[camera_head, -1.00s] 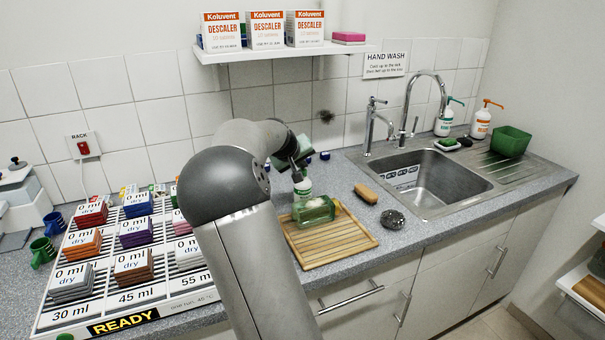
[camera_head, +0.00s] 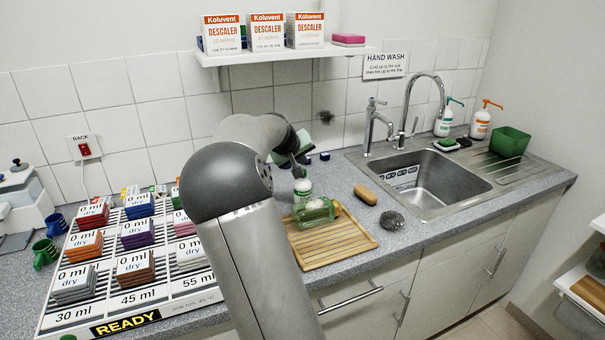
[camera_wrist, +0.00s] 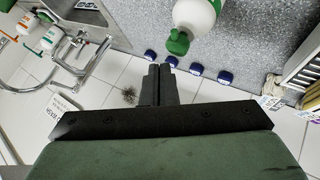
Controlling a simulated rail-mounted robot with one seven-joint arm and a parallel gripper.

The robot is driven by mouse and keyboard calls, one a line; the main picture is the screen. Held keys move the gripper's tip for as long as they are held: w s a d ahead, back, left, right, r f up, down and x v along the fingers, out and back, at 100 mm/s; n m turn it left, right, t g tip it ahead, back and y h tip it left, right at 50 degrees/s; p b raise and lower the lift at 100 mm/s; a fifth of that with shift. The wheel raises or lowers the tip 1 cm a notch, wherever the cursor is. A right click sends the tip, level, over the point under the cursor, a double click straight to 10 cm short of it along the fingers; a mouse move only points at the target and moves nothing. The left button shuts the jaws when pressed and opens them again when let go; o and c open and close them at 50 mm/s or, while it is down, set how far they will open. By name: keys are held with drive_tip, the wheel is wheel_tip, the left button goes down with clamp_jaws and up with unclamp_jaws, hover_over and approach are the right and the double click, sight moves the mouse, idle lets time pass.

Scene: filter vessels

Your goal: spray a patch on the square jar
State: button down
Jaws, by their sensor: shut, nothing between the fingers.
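A green, see-through square jar (camera_head: 314,212) lies on the slatted wooden board (camera_head: 340,246) on the worktop. A white bottle with a green label (camera_head: 303,190) stands just behind it. The wrist view shows a white bottle with a green nozzle (camera_wrist: 190,25) beyond my fingers and a little to the right, apart from them. My gripper (camera_wrist: 158,72) is shut and empty, its fingertips together. In the head view my arm partly hides the gripper, which is above and behind the bottle.
A tan brush or sponge (camera_head: 366,194) and a steel scourer (camera_head: 392,220) lie right of the board, before the sink (camera_head: 440,185). A rack of coloured stacks (camera_head: 135,235) fills the left. Blue-capped items (camera_wrist: 196,69) line the back wall. A dark smudge (camera_head: 326,117) marks the tiles.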

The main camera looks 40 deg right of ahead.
wheel_tip(320, 180, up, 6)
drive_tip(key=p, duration=0.4)
idle(2.6)
